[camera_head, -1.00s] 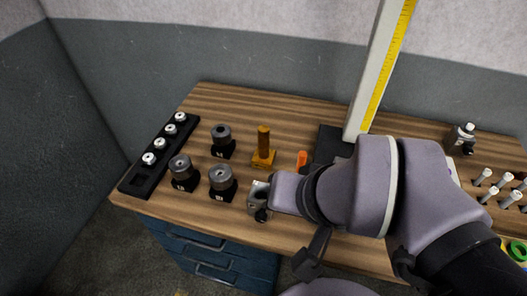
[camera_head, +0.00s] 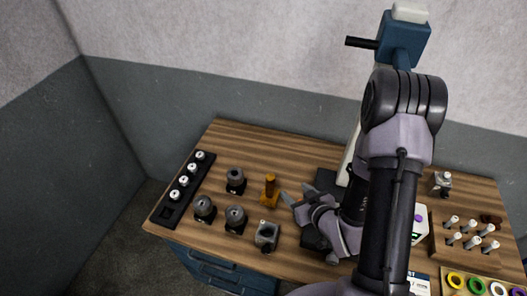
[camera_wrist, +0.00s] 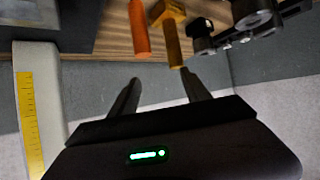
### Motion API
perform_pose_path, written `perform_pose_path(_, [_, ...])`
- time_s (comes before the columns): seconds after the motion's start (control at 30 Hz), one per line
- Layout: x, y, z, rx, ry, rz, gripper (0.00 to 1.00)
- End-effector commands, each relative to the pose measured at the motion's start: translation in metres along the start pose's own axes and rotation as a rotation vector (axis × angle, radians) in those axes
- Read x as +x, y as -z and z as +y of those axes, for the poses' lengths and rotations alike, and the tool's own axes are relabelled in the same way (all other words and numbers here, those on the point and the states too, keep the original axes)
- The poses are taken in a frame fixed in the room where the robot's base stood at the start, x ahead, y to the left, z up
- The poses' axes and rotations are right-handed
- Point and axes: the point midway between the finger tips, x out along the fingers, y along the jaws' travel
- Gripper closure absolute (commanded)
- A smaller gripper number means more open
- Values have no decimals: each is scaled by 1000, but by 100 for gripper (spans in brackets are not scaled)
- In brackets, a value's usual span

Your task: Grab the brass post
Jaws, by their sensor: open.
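The brass post (camera_head: 270,186) stands upright on a square brass-coloured base (camera_head: 269,200) near the middle of the wooden bench. My gripper (camera_head: 295,191) is open and empty, just right of the post, with its fingers pointing left towards it. In the wrist view the bench is at the top, and the post (camera_wrist: 173,45) hangs down from its base, its free end close to the right fingertip. The open fingers (camera_wrist: 160,78) show below it. The post appears to be beyond the fingertips, not clearly between them.
An orange rod (camera_wrist: 140,30) stands beside the post, near the left finger in the wrist view. Dark round fittings (camera_head: 235,214) and a grey clamp block (camera_head: 267,233) sit left and in front. A black rack (camera_head: 181,189) is at the left edge. A tall ruler column (camera_wrist: 36,110) stands close.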

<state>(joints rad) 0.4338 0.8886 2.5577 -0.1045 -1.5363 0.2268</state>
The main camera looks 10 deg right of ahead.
Motion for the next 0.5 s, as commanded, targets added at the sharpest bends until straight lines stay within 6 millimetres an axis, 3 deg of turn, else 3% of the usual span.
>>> perform_pose_path(0.03, [-8,1,-9,6,26,22,44])
perform_pose_path(0.17, [-9,-5,-23,3,66,78,44])
perform_pose_path(0.33, [27,-11,-28,-4,73,92,44])
perform_pose_path(0.5, [45,-10,-27,-3,70,91,44])
